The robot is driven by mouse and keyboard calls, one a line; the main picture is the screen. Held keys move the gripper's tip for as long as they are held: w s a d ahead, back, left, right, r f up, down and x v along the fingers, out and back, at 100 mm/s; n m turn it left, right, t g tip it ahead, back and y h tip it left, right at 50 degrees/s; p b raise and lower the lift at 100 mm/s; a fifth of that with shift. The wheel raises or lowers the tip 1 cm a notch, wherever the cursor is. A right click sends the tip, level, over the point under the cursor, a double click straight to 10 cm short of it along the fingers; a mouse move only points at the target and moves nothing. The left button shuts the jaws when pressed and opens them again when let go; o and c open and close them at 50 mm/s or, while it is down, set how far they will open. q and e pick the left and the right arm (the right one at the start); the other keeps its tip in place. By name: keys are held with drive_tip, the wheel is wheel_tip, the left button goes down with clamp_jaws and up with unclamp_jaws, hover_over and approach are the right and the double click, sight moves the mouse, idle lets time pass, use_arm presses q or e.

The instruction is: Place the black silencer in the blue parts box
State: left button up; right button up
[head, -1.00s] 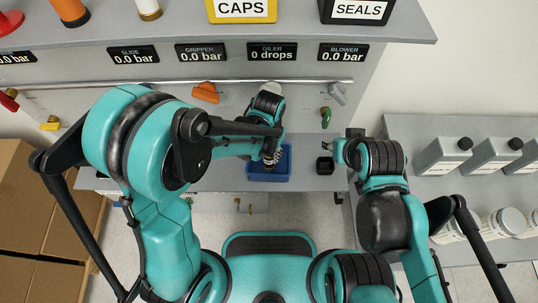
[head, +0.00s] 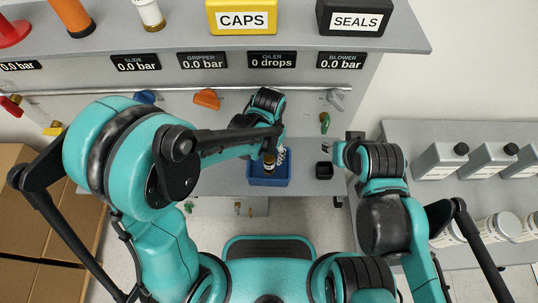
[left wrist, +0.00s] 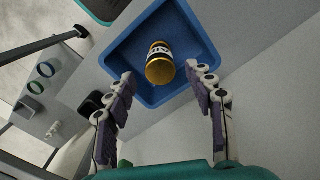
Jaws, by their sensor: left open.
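A short cylinder (left wrist: 160,62), black with gold ends and a white marking, seems to be the black silencer. It lies inside the blue parts box (left wrist: 205,48), with one gold end facing the left wrist camera. The head view also shows the cylinder (head: 268,163) in the blue box (head: 270,182), partly hidden by my left gripper. My left gripper (left wrist: 159,75) is open, its two fingers apart on either side of the cylinder and clear of it. My right gripper (head: 339,149) is right of the box and appears empty; its finger opening is unclear.
A small black open holder (head: 324,170) stands right of the blue box. A yellow CAPS bin (head: 240,18) and a black SEALS bin (head: 354,17) stand on the shelf above. Valve knobs, including an orange one (head: 206,98), line the panel behind my left arm.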

use_arm(q)
wheel_tip(320, 180, up, 9)
drive_tip(key=p, duration=0.3)
drive_tip(key=s+a+r+n+t, duration=0.3)
drive_tip(key=a+r, duration=0.1)
drive_tip(key=a, duration=0.5)
drive_tip(key=s+a+r+n+t, duration=0.3)
drive_tip(key=a+r+t, duration=0.1)
drive_tip(key=a, duration=0.5)
drive_tip(key=shift+r, duration=0.65)
use_arm(e)
wheel_tip(320, 180, up, 3)
drive_tip(key=shift+r, duration=0.15)
use_arm(q)
drive_tip(key=shift+s+d, duration=0.1)
drive_tip(key=shift+c, duration=0.4)
use_arm(e)
drive_tip(key=shift+c, duration=0.3)
